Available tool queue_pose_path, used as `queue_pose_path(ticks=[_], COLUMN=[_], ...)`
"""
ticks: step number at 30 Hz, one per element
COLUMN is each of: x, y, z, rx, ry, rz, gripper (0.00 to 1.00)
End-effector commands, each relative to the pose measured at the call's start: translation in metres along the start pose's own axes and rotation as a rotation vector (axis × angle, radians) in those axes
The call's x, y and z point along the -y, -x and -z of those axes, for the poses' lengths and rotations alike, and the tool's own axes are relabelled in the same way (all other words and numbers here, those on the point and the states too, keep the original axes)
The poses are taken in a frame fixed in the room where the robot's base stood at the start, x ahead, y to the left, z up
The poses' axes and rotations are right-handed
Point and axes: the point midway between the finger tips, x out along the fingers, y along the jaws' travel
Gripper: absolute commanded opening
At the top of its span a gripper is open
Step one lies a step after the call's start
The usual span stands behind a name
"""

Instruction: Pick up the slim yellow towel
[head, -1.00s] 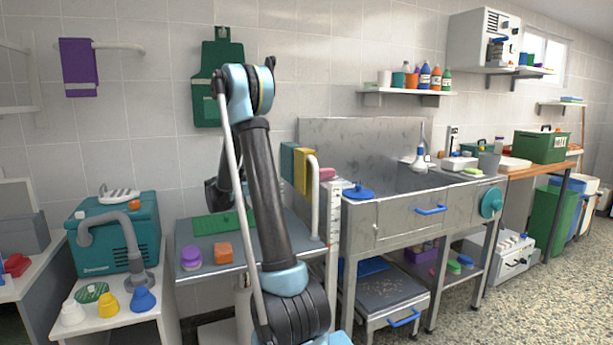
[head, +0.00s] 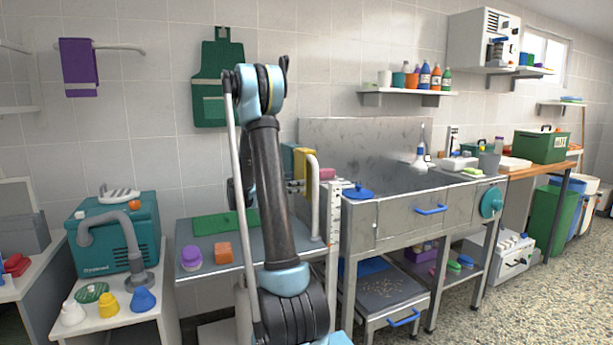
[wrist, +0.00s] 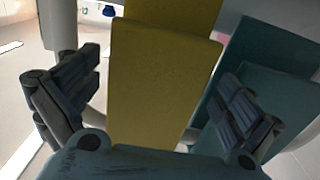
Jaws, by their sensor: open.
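The slim yellow towel (head: 301,163) hangs on a white rail beside the metal wash tub in the head view, partly hidden by my arm. In the wrist view the yellow towel (wrist: 160,85) fills the middle, between the two fingers of my gripper (wrist: 160,105). The left finger stands apart from it, with a gap. The right finger lies in front of a teal towel (wrist: 279,105) that hangs right beside the yellow one. My gripper is open and grips nothing. In the head view my gripper is mostly hidden behind my arm.
The teal towel also shows in the head view (head: 288,158). A pink towel (head: 327,174) hangs on the other side. The white rail post (head: 315,200) stands close by. A table with a green mat (head: 222,223), a purple tub (head: 191,258) and an orange block (head: 222,252) lies to the left.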

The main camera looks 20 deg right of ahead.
Motion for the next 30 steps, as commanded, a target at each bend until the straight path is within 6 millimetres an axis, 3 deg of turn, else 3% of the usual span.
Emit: queue_pose_path(ticks=[2,6,7,20,26,30], x=[0.0,0.0,0.0,0.0,-0.001,-0.001], y=[0.0,0.0,0.0,0.0,0.0,0.0], z=[0.0,0.0,0.0,0.004,0.028,0.059], rx=[0.0,0.0,0.0,0.0,0.0,0.0], ry=[0.0,0.0,0.0,0.0,0.0,0.0], rz=[0.0,0.0,0.0,0.0,0.0,0.0], gripper=[0.98,0.66,0.62,0.58,0.58,0.58])
